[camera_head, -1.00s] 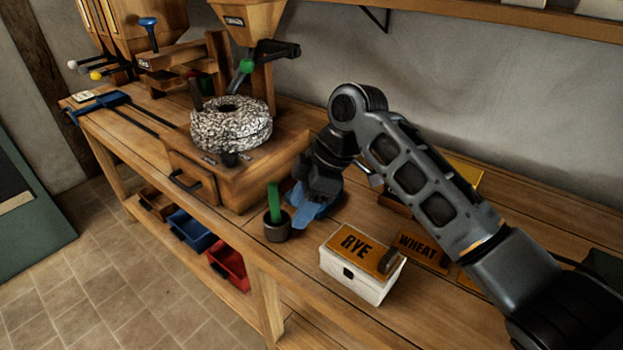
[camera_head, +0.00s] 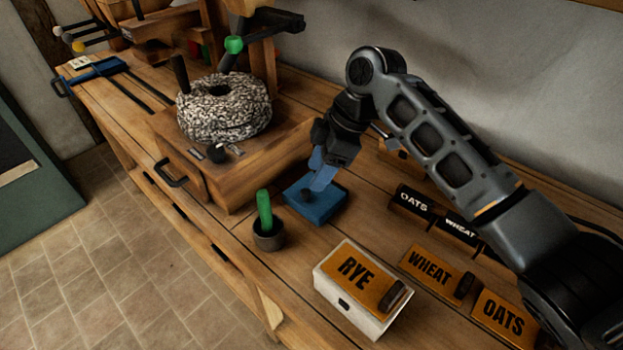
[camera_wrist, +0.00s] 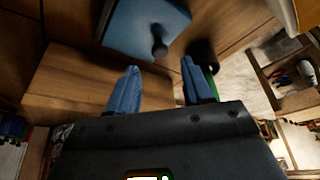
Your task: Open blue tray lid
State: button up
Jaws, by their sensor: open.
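The blue tray (camera_head: 330,207) sits on the bench with its blue lid on top and a dark round knob (camera_head: 307,193) on the lid. In the wrist view the lid (camera_wrist: 130,27) is at the top, with the knob (camera_wrist: 159,46) standing up from it. My gripper (camera_head: 318,175) is over the tray, its blue fingers pointing down close to the knob. In the wrist view my gripper (camera_wrist: 158,85) has its two fingers spread apart with nothing between them, and the knob shows beyond the fingertips. I cannot tell whether a finger touches the lid.
A dark cup (camera_head: 268,237) with a green handle stands just left of the tray. A stone mill (camera_head: 225,108) on a wooden drawer base is behind left. A white RYE box (camera_head: 362,285) is in front right. WHEAT (camera_head: 432,270) and OATS (camera_head: 503,318) lids lie to the right.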

aim_at(306, 192)
jog(key=shift+p+x, duration=0.3)
jog(key=shift+x, duration=2.25)
grip_shut()
